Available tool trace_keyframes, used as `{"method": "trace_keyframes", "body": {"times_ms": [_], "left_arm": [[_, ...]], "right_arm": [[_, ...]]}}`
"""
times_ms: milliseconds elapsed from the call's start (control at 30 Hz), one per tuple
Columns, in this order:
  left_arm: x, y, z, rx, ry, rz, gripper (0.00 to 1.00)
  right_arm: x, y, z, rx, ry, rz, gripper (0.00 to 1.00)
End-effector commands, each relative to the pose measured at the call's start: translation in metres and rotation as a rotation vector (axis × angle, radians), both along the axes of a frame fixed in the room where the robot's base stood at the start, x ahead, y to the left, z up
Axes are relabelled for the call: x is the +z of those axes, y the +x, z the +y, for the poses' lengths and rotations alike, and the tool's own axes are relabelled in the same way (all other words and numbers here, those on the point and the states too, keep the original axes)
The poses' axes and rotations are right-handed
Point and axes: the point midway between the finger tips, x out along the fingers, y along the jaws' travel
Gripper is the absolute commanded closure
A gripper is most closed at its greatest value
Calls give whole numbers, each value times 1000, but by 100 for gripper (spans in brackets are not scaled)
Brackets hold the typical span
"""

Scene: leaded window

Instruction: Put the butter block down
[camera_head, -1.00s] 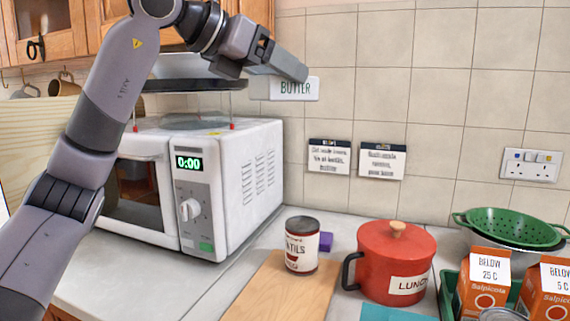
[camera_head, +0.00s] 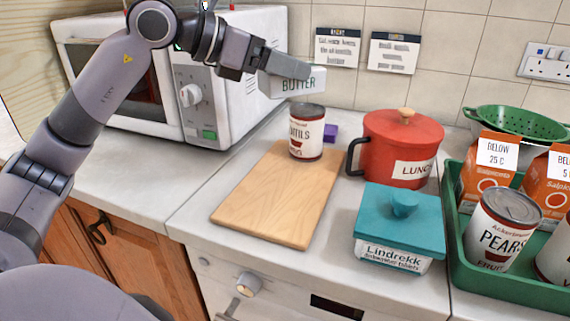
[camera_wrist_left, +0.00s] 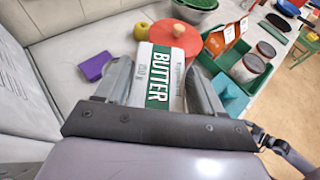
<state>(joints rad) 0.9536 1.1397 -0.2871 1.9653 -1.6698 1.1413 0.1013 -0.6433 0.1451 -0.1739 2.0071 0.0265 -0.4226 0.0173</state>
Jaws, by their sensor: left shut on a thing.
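The butter block (camera_head: 300,82) is a white block lettered BUTTER. My left gripper (camera_head: 275,80) is shut on it and holds it in the air, in front of the microwave's right side and behind the lentils can. In the left wrist view the butter block (camera_wrist_left: 160,80) sits between the two fingers of my left gripper (camera_wrist_left: 163,85), its green label facing the camera. My right gripper is in neither view.
A wooden board (camera_head: 275,195) lies on the counter, with a lentils can (camera_head: 306,132) at its far end. A purple block (camera_head: 330,133), red LUNCH pot (camera_head: 400,145), teal box (camera_head: 398,225) and green tray (camera_head: 520,285) stand around. The microwave (camera_head: 215,85) is left.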

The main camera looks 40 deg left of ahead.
Motion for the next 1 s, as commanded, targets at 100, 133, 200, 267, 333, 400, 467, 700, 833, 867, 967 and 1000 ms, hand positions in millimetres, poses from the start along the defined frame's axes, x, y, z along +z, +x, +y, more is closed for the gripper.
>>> {"method": "trace_keyframes", "body": {"times_ms": [100, 133, 200, 267, 333, 400, 467, 700, 833, 867, 967, 1000], "left_arm": [[-30, 0, 0, 0, 1, 3, 72], [-36, 0, 0, 1, 2, 3, 72], [-49, 0, 0, 0, 2, 3, 72], [-62, 0, 0, 1, 2, 4, 72], [-75, 0, 0, 1, 2, 2, 72], [-88, 0, 0, 1, 1, 3, 72], [-100, 0, 0, 0, 1, 4, 72], [-130, 0, 0, 1, 1, -2, 72], [-135, 0, 0, 1, 1, -2, 72], [-138, 0, 0, 1, 1, -2, 72], [-151, 0, 0, 0, 0, 2, 72], [-156, 0, 0, 0, 0, 1, 72]], "right_arm": [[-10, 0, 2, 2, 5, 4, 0], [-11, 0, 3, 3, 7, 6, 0], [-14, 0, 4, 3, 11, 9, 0], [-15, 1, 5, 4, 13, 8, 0], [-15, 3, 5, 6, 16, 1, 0], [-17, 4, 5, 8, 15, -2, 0], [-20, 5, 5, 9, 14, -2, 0], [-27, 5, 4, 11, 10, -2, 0], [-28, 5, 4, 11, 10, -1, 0], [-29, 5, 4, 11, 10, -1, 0], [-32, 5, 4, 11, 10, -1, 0], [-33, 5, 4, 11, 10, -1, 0]]}}
